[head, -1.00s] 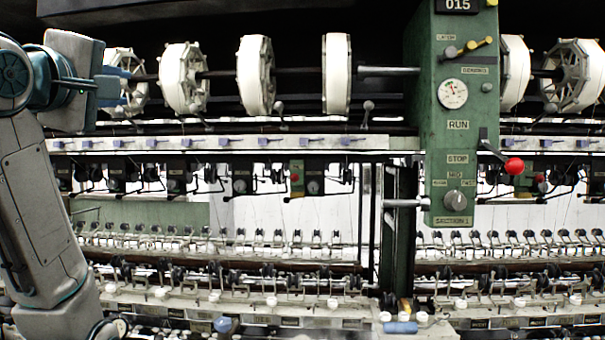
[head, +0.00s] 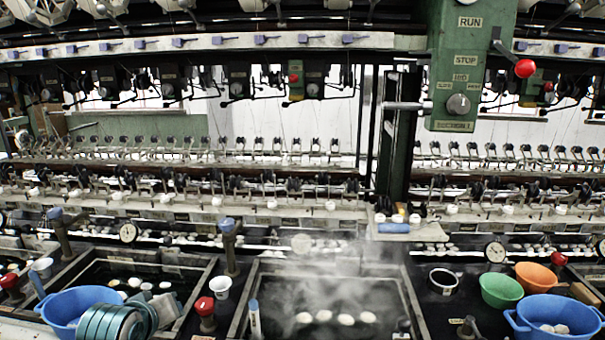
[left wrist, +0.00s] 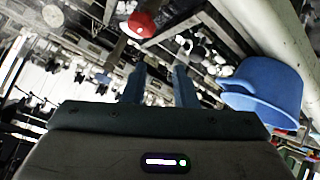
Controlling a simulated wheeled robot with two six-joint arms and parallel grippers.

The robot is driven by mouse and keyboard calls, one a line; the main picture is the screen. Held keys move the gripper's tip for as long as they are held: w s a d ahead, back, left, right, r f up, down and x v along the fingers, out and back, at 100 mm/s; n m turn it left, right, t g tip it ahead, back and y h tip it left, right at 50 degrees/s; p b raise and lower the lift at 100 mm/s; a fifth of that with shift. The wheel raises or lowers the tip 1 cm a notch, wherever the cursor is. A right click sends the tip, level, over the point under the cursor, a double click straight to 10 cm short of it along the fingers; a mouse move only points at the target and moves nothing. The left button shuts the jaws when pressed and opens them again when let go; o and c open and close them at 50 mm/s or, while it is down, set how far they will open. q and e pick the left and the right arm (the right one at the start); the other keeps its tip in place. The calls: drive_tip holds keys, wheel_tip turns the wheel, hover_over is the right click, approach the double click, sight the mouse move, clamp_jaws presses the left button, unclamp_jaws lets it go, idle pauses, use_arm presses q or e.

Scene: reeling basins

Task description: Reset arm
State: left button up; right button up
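My left gripper (left wrist: 159,75) shows in the left wrist view, with its two blue-grey fingers apart and nothing between them. It is over the basin area, close to a red-topped knob (left wrist: 141,24) and a blue tub (left wrist: 265,90). My right arm and right gripper are in neither view.
A steaming basin (head: 252,290) holds several white cocoons (head: 346,319). At right stand a green bowl (head: 501,290), an orange bowl (head: 536,277) and a blue tub (head: 530,328). A green control box (head: 470,70) with a red-knobbed lever (head: 525,68) hangs above.

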use_arm(q)
drive_tip(key=s+f+m+g, duration=0.3)
drive_tip(key=s+f, duration=0.8)
drive_tip(key=s, duration=0.4)
drive_tip(key=s+f+m+g, duration=0.4)
drive_tip(key=s+f, duration=0.8)
drive_tip(key=s, duration=0.3)
wheel_tip(320, 180, down, 28)
drive_tip(key=a+g, duration=0.1)
drive_tip(key=a, duration=0.2)
drive_tip(key=s+a+f+g, duration=0.1)
drive_tip(key=s+f, duration=1.6)
drive_tip(key=f, duration=0.4)
drive_tip(key=shift+s+n, duration=0.2)
drive_tip(key=shift+n, duration=0.1)
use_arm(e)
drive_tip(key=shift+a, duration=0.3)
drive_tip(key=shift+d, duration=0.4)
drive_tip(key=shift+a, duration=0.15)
